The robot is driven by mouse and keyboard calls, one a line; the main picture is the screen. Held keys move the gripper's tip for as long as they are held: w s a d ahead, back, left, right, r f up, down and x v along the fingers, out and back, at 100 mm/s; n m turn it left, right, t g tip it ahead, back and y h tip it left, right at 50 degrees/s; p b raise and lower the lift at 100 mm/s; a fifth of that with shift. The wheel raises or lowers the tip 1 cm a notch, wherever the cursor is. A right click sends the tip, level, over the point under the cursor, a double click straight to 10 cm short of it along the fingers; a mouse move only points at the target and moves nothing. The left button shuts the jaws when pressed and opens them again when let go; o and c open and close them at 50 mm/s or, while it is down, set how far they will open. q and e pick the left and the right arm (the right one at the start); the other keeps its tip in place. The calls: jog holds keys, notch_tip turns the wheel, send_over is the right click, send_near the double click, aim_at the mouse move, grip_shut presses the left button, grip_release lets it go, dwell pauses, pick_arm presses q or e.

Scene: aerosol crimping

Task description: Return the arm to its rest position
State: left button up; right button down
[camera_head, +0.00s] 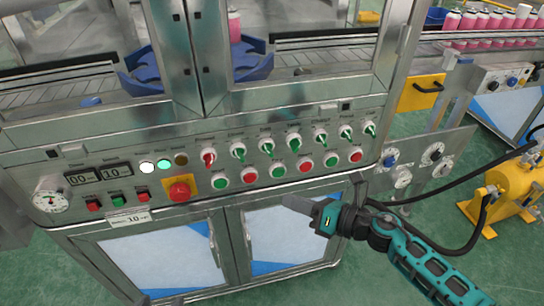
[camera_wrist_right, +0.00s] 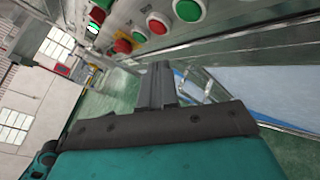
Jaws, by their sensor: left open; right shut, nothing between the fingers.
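My right arm comes in from the lower right in the head view. Its gripper (camera_head: 290,202) is shut and empty, in front of the upper part of the machine's cabinet doors and below the button rows. In the right wrist view the shut fingers (camera_wrist_right: 158,68) show with nothing between them. The control panel (camera_head: 120,160) carries several rotary switches, one red and the others green, with red and green buttons below. A red emergency stop (camera_head: 180,191) sits on a yellow plate. My left gripper is not in view.
The cabinet doors (camera_head: 165,255) are just behind the gripper. A side panel with gauges (camera_head: 435,155) and black hoses (camera_head: 450,245) lie to the right, near a yellow pump-like unit (camera_head: 515,195). Green floor (camera_head: 385,275) is open beneath the arm. Pink cans stand on the conveyor behind.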

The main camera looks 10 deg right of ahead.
pick_arm(q)
jog(key=a+r+p, duration=0.1)
jog(key=p, duration=0.1)
jog(key=s+a+r+p, duration=0.1)
jog(key=p, duration=0.1)
jog(key=shift+r+y+p, duration=0.1)
jog(key=shift+y+p, duration=0.3)
pick_arm(e)
jog(key=s+d+f+m+h, duration=0.1)
jog(key=s+m+h, duration=0.4)
jog(key=m, duration=1.2)
jog(key=s+d+f+m+h, duration=0.1)
jog(key=s+f+m+h, duration=0.3)
jog(key=s+m, duration=0.5)
jog(key=m+h, duration=0.1)
jog(key=m, duration=0.8)
jog(key=shift+s+d+f, duration=0.2)
jog(key=shift+s+d, duration=0.1)
jog(key=shift+d, duration=0.05)
pick_arm(q)
jog(key=shift+d, duration=0.15)
